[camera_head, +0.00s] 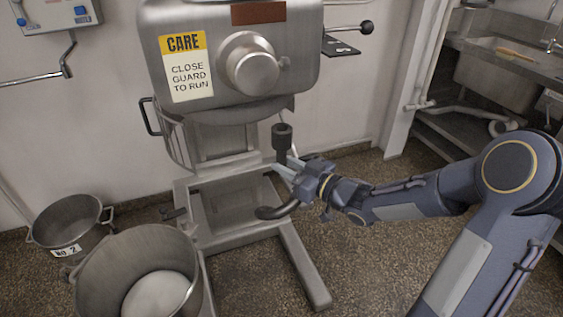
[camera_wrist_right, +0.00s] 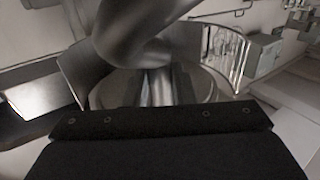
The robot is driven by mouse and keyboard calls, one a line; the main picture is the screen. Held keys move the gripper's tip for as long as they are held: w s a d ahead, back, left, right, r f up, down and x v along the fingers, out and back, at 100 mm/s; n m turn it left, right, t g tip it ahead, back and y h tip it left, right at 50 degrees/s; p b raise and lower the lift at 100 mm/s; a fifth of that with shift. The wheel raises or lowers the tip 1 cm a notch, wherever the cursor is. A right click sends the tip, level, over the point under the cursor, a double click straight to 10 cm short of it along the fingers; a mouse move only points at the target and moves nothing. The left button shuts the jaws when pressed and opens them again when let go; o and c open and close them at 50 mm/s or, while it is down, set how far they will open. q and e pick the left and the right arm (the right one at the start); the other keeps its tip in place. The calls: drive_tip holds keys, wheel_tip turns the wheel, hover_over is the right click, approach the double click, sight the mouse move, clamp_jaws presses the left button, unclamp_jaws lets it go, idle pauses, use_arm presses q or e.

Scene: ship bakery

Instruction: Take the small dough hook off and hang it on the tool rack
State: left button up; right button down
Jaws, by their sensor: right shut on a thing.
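The dark metal dough hook (camera_head: 282,138) is in the head view, in front of and below the right side of the mixer head. Its socket end points up and its curved end hangs low to the left. My right gripper (camera_head: 284,170) is shut on the hook's shank. The socket top looks apart from the mixer head. In the right wrist view, a blurred thick metal curve of the hook (camera_wrist_right: 140,30) fills the top middle, close to the camera. My left gripper is out of view. I cannot make out the tool rack for sure.
The grey mixer (camera_head: 220,85) stands against the wall, its legs reaching forward on the floor. A large bowl (camera_head: 92,290) and a smaller pot (camera_head: 70,222) stand at lower left. A sink bench (camera_head: 480,45) is at upper right. The floor right of the mixer is open.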

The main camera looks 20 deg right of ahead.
drive_tip(key=p+v, duration=0.2)
drive_tip(key=v, duration=1.3)
drive_tip(key=shift+p, duration=0.35)
idle(1.1)
drive_tip(key=shift+r, duration=0.1)
drive_tip(key=h+p, duration=0.1)
drive_tip(key=p, duration=0.3)
approach(279, 155)
drive_tip(key=w+a+m+h+p, duration=0.1)
drive_tip(key=w, duration=0.1)
drive_tip(key=w+a+m+t+h+p, duration=0.1)
drive_tip(key=w+p, duration=0.1)
drive_tip(key=w+a+t+h+p, duration=0.1)
drive_tip(key=p, duration=0.1)
drive_tip(key=shift+w+a+m, duration=0.3)
drive_tip(key=shift+w+m, duration=0.1)
drive_tip(key=shift+w+a, duration=0.15)
drive_tip(key=shift+a, duration=0.1)
drive_tip(key=shift+f, duration=0.25)
